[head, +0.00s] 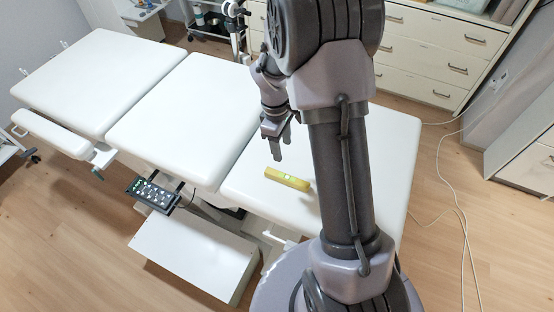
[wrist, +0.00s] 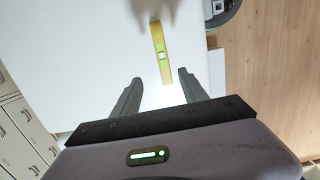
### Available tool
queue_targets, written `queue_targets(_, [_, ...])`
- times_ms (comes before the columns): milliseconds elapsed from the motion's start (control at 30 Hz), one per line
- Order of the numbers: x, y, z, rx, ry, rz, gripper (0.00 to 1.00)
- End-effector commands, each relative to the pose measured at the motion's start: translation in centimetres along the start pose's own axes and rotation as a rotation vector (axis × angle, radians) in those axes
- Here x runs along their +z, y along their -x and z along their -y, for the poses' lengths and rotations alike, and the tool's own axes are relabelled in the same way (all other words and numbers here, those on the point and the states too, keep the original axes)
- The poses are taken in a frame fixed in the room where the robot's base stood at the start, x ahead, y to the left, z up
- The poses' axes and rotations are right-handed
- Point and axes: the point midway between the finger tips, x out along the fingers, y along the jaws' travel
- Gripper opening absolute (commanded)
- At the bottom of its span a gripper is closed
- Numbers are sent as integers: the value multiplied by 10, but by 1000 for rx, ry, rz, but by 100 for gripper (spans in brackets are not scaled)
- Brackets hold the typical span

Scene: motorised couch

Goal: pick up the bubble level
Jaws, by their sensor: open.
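The bubble level (head: 288,179) is a short yellow bar with pale vials. It lies flat on the white couch's nearest section (head: 247,192), close to the couch's front edge. My gripper (head: 278,152) is above the couch, just behind and left of the level in the head view. In the wrist view the level (wrist: 161,52) lies ahead of the open fingers (wrist: 158,82). Its near end reaches roughly between the two fingertips in the picture, with space on both sides. Nothing is between the fingers that looks gripped. My arm hides part of the couch.
A hand control panel (head: 153,194) hangs at the couch's front side, above a white step-like box (head: 195,255). White drawers (head: 430,60) stand behind the couch. A cable (head: 462,205) lies on the floor at right. The couch surface around the level is clear.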

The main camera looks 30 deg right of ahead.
Motion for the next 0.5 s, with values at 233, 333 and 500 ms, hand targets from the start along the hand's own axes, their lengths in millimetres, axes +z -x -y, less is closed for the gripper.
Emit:
queue_targets(233, [0,-76,1,-3,-1,2,51])
queue_targets(333, [0,-88,1,-2,-2,1,51])
queue_targets(500, [1,-105,3,-2,-2,1,51])
